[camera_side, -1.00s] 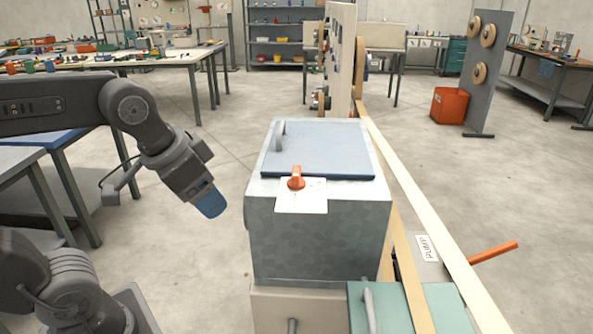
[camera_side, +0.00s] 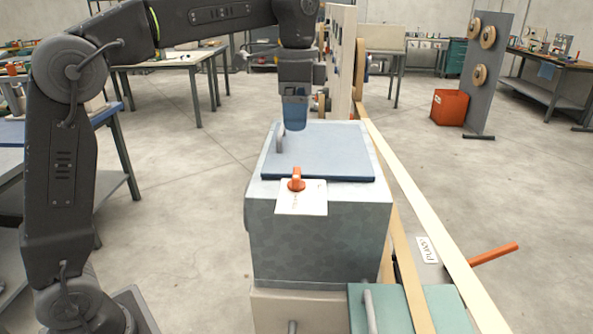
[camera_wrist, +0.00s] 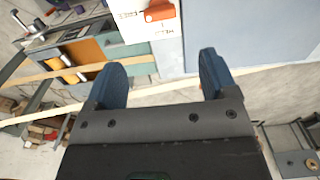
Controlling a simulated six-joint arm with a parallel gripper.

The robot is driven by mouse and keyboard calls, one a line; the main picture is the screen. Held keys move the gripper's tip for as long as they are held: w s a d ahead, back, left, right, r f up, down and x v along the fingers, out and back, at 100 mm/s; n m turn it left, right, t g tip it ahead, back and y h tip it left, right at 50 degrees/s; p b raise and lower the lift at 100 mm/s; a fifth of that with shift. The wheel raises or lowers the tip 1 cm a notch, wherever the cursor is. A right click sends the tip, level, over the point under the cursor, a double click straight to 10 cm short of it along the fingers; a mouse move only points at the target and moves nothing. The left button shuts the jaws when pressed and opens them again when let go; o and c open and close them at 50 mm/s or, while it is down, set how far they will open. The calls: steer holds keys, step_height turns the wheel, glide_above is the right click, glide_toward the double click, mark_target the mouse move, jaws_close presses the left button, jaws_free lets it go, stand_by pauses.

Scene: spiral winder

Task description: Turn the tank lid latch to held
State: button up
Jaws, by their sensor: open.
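The tank (camera_side: 318,240) is a grey box with a blue lid (camera_side: 325,153) lying flat on top, and the lid has a grey handle (camera_side: 280,137). The orange latch (camera_side: 296,180) sits on a white plate (camera_side: 302,203) at the tank's front top edge. In the wrist view the orange latch (camera_wrist: 159,11) and the white plate (camera_wrist: 140,28) show at the top, cut off by the frame. My gripper (camera_side: 295,122) points down above the back left of the lid, apart from the latch. Its blue fingers (camera_wrist: 160,75) are spread with nothing between them.
A teal box (camera_side: 440,310) stands in front of the tank at right. Pale strips (camera_side: 430,215) run along the tank's right side. An orange lever (camera_side: 493,252) juts out by the pump label (camera_side: 427,249). The floor left of the tank is clear.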

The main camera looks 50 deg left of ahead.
mark_target(297, 172)
step_height(297, 172, down, 13)
steer(key=shift+r, duration=0.2)
stand_by(0.3)
steer(key=c, duration=0.9)
